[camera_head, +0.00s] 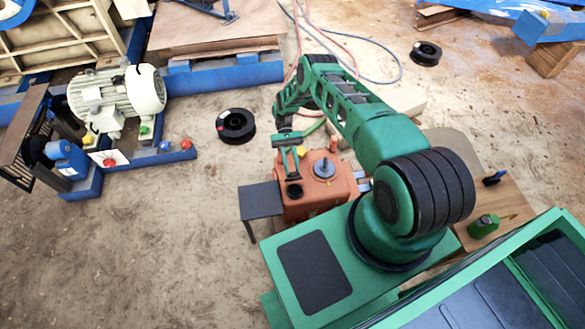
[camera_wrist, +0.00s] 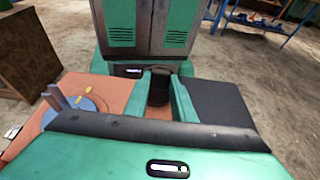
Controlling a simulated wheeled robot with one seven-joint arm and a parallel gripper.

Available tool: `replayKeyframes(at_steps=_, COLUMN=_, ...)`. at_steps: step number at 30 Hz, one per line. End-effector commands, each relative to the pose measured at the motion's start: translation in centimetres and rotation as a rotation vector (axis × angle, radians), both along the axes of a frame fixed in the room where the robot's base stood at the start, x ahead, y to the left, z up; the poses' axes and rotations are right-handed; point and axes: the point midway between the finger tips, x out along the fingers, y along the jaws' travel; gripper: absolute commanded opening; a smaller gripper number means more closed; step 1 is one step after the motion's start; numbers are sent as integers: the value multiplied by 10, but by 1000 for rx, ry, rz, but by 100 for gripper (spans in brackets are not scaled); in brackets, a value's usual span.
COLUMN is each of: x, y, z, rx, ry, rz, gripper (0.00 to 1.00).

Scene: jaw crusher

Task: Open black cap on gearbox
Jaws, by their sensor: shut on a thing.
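The orange gearbox (camera_head: 318,192) stands beside my base, with a round grey fitting (camera_head: 324,168) on top; it also shows in the wrist view (camera_wrist: 112,92). My gripper (camera_head: 291,174) points down over the gearbox's left side. A dark round part (camera_head: 294,191), seemingly the black cap or its seat, shows right under the fingertips. In the wrist view, a black piece that looks like the black cap (camera_wrist: 158,88) sits between the fingers, and my gripper is shut on it. I cannot tell whether it is clear of the gearbox.
A small dark table (camera_head: 262,200) stands directly left of the gearbox. A wooden board (camera_head: 495,210) with a green bottle (camera_head: 483,226) lies on the right. A white motor (camera_head: 117,98) on a blue frame is at far left. Floor around a black spool (camera_head: 235,126) is open.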

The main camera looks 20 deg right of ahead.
Motion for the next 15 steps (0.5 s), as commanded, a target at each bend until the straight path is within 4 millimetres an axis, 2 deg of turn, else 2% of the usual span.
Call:
replayKeyframes(at_steps=3, x=0, y=-1, z=-2, rx=-3, ry=-5, rz=-2, gripper=0)
replayKeyframes(at_steps=4, x=0, y=-1, z=-2, rx=-3, ry=-5, rz=-2, gripper=30)
replayKeyframes(at_steps=6, x=0, y=-1, z=-2, rx=-2, ry=-4, rz=-2, gripper=42)
replayKeyframes(at_steps=15, x=0, y=0, z=0, rx=-1, ry=-2, rz=0, gripper=42)
